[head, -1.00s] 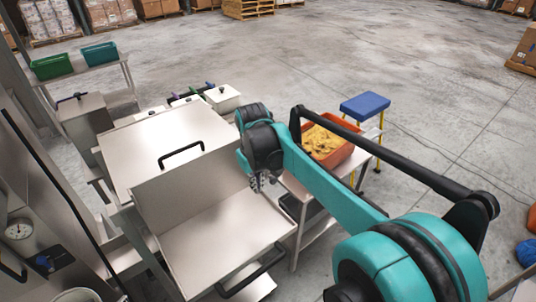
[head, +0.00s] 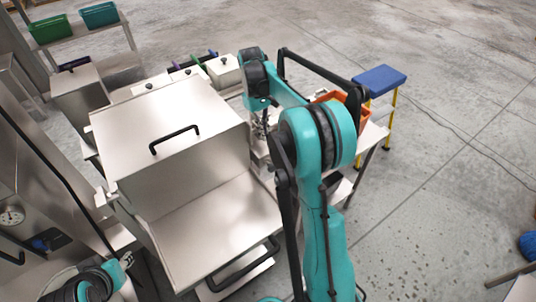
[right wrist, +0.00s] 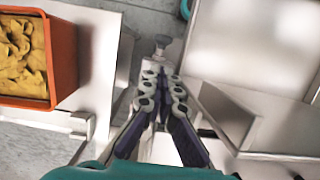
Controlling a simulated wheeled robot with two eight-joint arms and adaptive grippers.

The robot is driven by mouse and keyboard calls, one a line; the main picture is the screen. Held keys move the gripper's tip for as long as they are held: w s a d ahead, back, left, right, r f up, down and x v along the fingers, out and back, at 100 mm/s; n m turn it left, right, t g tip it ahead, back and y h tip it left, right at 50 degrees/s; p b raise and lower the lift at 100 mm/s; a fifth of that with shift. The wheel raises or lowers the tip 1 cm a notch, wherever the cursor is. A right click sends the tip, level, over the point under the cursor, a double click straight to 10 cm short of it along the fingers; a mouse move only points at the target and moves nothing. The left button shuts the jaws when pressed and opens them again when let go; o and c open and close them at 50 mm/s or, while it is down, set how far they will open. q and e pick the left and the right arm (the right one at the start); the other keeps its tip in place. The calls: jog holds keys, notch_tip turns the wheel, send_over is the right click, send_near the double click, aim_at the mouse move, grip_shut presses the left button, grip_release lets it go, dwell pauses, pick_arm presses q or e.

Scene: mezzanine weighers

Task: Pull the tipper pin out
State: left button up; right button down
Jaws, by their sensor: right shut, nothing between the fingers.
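A small grey knob on a short stem (right wrist: 162,42), which looks like the tipper pin, shows just beyond the fingertips in the right wrist view, beside the steel tipper. In the head view I cannot make it out behind my arm. My right gripper (right wrist: 161,78) is shut with nothing in it, its tips pointing at the knob; I cannot tell whether they touch it. In the head view the right gripper (head: 262,125) is at the right side of the steel tipper (head: 215,225), partly hidden by my arm.
A steel bin with a black handle (head: 170,120) adjoins the tipper. An orange crate of yellow pieces (right wrist: 25,60) stands on a side table to the right. A blue-topped stool (head: 384,80) is beyond it. Open floor lies right.

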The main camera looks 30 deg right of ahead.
aim_at(274, 165)
jog(key=shift+s+f, duration=0.1)
jog(key=shift+s+f, duration=0.1)
jog(key=shift+f, duration=0.2)
jog(key=b+x, duration=0.2)
jog(key=x, duration=0.7)
jog(key=shift+f, duration=0.1)
jog(key=shift+s+d, duration=0.1)
jog(key=shift+s, duration=1.45)
jog(key=shift+w, duration=0.1)
